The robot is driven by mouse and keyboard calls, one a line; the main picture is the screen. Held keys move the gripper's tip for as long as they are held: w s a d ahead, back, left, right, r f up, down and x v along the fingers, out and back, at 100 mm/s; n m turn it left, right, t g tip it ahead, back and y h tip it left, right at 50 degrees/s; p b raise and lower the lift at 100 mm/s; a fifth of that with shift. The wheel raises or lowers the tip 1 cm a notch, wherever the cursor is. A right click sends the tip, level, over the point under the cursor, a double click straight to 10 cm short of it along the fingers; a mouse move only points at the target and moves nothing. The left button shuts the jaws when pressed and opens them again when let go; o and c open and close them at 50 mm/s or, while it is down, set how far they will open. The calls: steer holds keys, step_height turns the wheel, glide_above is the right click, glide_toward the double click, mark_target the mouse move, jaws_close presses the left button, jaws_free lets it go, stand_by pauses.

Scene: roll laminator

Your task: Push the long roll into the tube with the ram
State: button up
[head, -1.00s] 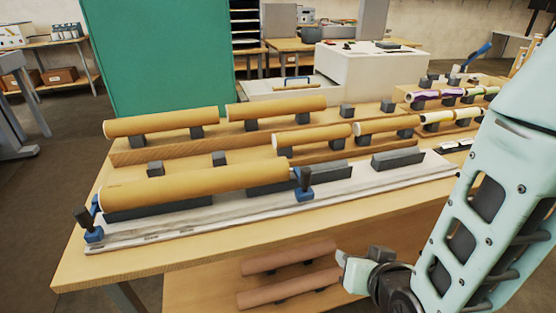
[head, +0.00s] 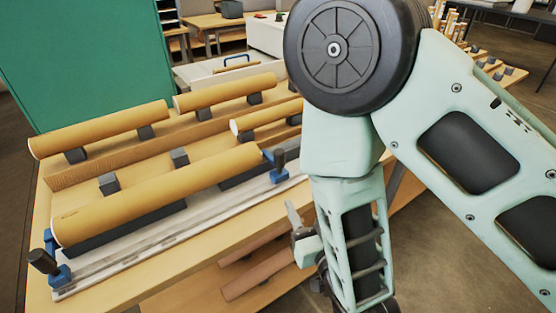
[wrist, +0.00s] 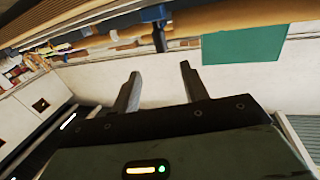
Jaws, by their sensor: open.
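A long tan tube (head: 160,195) lies in dark cradles on the pale rail (head: 110,272) along the table's front. A blue clamp with a black handle (head: 60,275) stands at its near left end and another blue clamp (head: 279,172) at its right end. Two tan rolls, one at left (head: 100,130) and one behind it (head: 225,92), rest on blocks on the raised shelf. I cannot tell which piece is the ram. My gripper (wrist: 160,88) is open and empty. In the head view it hangs at the table's front edge, partly hidden by my arm.
A shorter tan roll (head: 265,115) lies right of the middle, partly behind my arm. Brown rolls (head: 258,275) lie on the lower shelf below the front edge. A green panel (head: 75,50) stands behind the table. Open floor lies at right.

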mark_target(282, 160)
steer(key=p+x, duration=0.1)
steer(key=x, duration=0.4)
steer(key=p+x, duration=0.1)
steer(key=x, duration=0.4)
steer(key=r+p+x, duration=0.1)
steer(key=x, duration=0.5)
steer(key=shift+c, duration=0.2)
steer(key=shift+w+d+f, duration=0.1)
jaws_close()
